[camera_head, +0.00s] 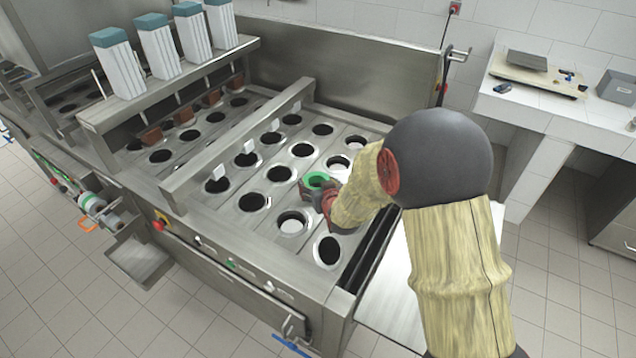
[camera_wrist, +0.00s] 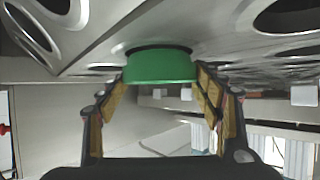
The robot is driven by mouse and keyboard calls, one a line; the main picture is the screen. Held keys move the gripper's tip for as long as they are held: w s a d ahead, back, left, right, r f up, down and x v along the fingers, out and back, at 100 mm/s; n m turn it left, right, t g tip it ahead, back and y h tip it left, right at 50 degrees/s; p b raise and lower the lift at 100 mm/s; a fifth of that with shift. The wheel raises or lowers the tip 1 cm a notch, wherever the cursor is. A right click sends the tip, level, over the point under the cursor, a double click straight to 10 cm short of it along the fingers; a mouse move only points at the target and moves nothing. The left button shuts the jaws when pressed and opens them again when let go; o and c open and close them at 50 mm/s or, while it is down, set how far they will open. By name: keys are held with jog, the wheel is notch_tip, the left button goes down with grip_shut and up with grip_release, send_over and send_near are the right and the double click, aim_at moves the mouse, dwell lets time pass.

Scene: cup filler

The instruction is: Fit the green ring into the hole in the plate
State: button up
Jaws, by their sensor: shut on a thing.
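The green ring (camera_head: 317,179) is held by my gripper (camera_head: 318,194) over the right part of the metal plate (camera_head: 262,183), which has rows of round holes. In the wrist view the green ring (camera_wrist: 160,68) sits between the two tan-padded fingers of my gripper (camera_wrist: 160,82), which are shut on its sides. The plate (camera_wrist: 200,20) runs along the top of that view. A dark round edge shows directly against the ring there. I cannot tell whether the ring is in a hole or just above it. My gripper hides the plate under the ring in the head view.
A raised metal bar (camera_head: 240,138) with white tags crosses the plate to the left of my gripper. Other holes (camera_head: 292,223) lie in front, some with white inside. White cup stacks (camera_head: 157,47) stand at the back left. A white-tiled counter (camera_head: 530,100) is at right.

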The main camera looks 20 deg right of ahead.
jog(key=o, duration=1.3)
jog(key=shift+o, duration=0.2)
jog(key=shift+s+r, duration=0.1)
jog(key=s+r+g, duration=0.2)
jog(key=s+r, duration=0.4)
jog(key=s, duration=0.7)
jog(key=s+r+g, duration=0.2)
jog(key=s+r, duration=0.5)
jog(key=s, duration=0.6)
jog(key=s+r+g, duration=0.3)
jog(key=s+r, duration=0.3)
jog(key=s, duration=0.7)
jog(key=shift+s+r, duration=0.15)
jog(key=shift+s, duration=0.1)
